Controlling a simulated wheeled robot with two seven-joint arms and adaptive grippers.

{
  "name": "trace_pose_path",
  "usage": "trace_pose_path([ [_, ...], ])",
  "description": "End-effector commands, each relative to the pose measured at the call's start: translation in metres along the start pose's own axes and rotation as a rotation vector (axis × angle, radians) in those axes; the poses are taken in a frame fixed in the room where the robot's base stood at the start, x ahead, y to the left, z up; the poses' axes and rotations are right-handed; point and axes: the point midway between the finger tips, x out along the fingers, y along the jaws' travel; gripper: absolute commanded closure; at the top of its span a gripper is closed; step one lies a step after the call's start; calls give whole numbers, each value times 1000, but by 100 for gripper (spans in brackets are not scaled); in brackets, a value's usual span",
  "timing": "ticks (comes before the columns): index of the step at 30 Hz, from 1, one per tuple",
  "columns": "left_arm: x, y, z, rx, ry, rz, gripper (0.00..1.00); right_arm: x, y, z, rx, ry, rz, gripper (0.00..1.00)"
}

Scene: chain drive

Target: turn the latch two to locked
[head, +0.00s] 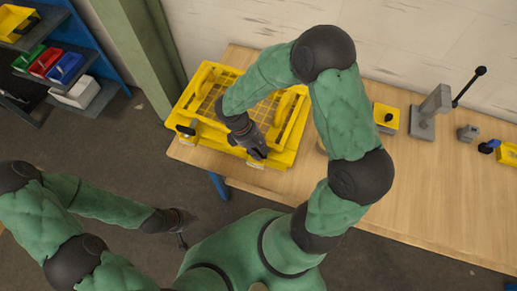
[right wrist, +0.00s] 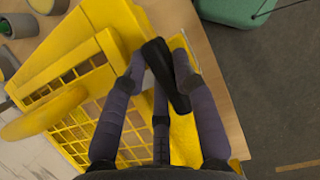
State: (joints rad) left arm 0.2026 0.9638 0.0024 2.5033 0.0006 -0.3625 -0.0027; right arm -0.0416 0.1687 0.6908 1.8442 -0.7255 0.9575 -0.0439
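The yellow fixture (head: 185,112), a tray-like frame with a grid, stands on the left end of the table. My right gripper (head: 258,153) is at its front edge, pointing down. In the right wrist view a black latch handle (right wrist: 163,68) lies slantwise between the fingertips of my right gripper (right wrist: 159,58). The fingers are apart around it; whether they press on it I cannot tell. Another dark latch handle (head: 187,129) shows at the fixture's front left corner. Latch labels are not readable. My left gripper (head: 181,222) is off the table, low at the left; its fingers are unclear.
The wooden table (head: 430,190) is mostly clear at its front right. A yellow block (head: 386,118), a grey lever press (head: 430,110) and small parts (head: 468,133) stand along its back. A shelf with coloured bins (head: 65,67) and a green post (head: 140,50) stand left.

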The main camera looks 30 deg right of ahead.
Motion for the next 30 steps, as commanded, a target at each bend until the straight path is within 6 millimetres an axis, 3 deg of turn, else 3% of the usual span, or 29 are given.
trace_pose_path([
  [1,0,0,0,0,0,0,100,-1,1,0,1,1,2,55],
  [2,0,0,0,0,0,0,100,-1,1,0,1,1,1,48],
  [12,0,0,0,0,0,0,100,-1,0,0,2,1,0,48],
  [16,0,0,0,0,0,0,100,-10,1,-1,4,3,1,48],
  [30,0,0,0,0,0,0,100,-95,1,-1,2,5,2,48],
])
